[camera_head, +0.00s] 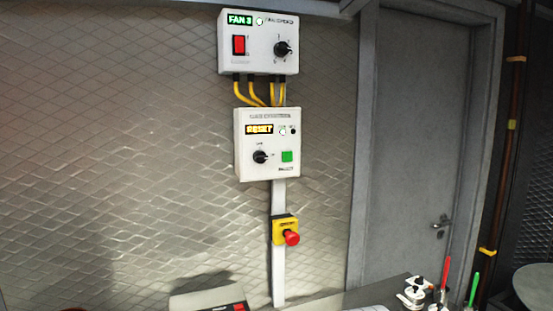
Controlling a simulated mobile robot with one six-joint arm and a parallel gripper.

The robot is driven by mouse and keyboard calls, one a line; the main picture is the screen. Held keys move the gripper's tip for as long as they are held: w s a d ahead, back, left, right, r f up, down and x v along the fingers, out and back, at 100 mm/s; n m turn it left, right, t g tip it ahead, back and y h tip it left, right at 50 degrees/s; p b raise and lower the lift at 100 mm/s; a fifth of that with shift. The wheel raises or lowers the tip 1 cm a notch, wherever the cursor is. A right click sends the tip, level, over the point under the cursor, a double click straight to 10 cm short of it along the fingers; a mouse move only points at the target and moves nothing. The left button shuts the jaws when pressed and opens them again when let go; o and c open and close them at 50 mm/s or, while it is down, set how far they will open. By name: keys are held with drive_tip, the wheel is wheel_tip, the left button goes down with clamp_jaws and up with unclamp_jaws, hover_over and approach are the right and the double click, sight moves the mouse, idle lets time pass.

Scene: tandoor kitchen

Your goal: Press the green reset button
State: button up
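Nothing covers the button. My gripper is not in view.
Above is a white fan box (258,66) with a red switch (239,45), joined by yellow cables (244,97). Below is a red emergency knob (292,238) on a yellow housing. A grey door (415,140) stands right.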

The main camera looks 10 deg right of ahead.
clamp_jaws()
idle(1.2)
